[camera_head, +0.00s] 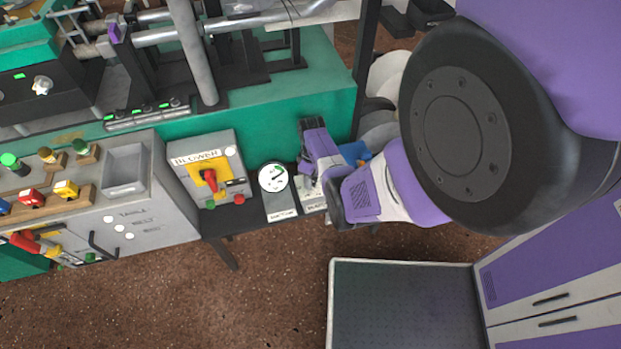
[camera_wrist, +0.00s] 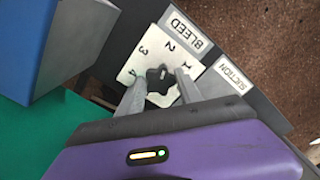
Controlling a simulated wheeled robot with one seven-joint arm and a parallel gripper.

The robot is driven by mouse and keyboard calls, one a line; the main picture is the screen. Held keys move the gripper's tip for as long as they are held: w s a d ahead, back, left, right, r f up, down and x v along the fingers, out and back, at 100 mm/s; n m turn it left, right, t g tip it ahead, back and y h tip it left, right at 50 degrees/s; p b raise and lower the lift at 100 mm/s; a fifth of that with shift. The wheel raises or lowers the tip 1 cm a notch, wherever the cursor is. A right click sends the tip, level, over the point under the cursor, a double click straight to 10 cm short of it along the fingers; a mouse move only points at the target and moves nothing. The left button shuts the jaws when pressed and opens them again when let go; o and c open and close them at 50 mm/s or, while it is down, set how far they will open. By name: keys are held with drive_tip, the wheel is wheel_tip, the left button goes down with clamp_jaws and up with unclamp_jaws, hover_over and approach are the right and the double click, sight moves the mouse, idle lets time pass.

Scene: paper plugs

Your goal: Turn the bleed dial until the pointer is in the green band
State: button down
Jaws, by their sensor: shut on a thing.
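The bleed dial (camera_wrist: 157,76) is a dark knob on a white plate (camera_wrist: 150,56) numbered 1 to 4, beside the BLEED label (camera_wrist: 187,33). In the wrist view my gripper (camera_wrist: 161,82) has its two grey fingers on either side of the knob, shut on it. In the head view my gripper (camera_head: 306,171) reaches down at the panel's right side and hides the dial. The round white suction gauge (camera_head: 273,177) is just left of it, with a green band at its upper right. A dark pointer shows on the gauge, but whether it lies in the band is too small to tell.
The grey blower box (camera_head: 205,170) with a red switch on yellow stands left of the gauge. A blue block (camera_wrist: 50,45) stands close left of the fingers in the wrist view. The green machine bed (camera_head: 235,122) runs behind the panel.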

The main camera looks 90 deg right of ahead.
drive_tip(key=n, duration=0.8)
drive_tip(key=shift+n, duration=0.3)
drive_tip(key=c, duration=0.8)
unclamp_jaws()
drive_tip(key=shift+c, duration=0.2)
drive_tip(key=shift+r+p, duration=2.05)
drive_tip(key=shift+p, duration=0.15)
